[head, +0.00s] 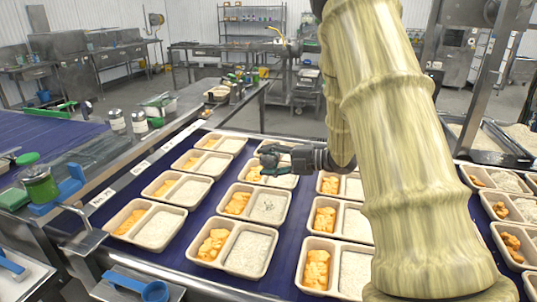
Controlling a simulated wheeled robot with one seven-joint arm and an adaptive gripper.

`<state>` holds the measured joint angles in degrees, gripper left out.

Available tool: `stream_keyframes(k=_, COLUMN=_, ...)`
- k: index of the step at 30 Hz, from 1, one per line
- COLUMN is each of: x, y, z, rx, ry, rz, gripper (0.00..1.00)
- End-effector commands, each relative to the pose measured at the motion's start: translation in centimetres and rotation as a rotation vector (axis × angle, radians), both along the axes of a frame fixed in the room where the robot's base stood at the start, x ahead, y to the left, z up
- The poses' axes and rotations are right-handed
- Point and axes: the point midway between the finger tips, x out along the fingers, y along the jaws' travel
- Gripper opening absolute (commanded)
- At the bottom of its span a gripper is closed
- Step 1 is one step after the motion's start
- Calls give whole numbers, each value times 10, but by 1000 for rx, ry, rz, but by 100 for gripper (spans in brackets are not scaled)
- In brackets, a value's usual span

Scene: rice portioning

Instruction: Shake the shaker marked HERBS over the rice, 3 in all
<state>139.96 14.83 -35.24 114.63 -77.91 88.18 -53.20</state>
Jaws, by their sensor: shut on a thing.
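My gripper (268,157) is at the middle of the belt, above a two-part tray (290,183) of orange food and white rice. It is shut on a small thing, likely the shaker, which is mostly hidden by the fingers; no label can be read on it. The tray just in front has dark specks on its rice (268,208).
Rows of filled trays cover the blue belt (190,262). My arm hides part of the right-hand trays. More trays (515,208) stand at the far right.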

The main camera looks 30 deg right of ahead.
Motion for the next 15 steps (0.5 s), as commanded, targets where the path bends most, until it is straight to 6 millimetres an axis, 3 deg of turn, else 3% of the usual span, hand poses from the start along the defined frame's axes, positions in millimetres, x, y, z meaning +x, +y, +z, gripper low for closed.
stream_keyframes(k=15, x=0, y=0, z=11, rx=255, ry=217, rz=0, gripper=25)
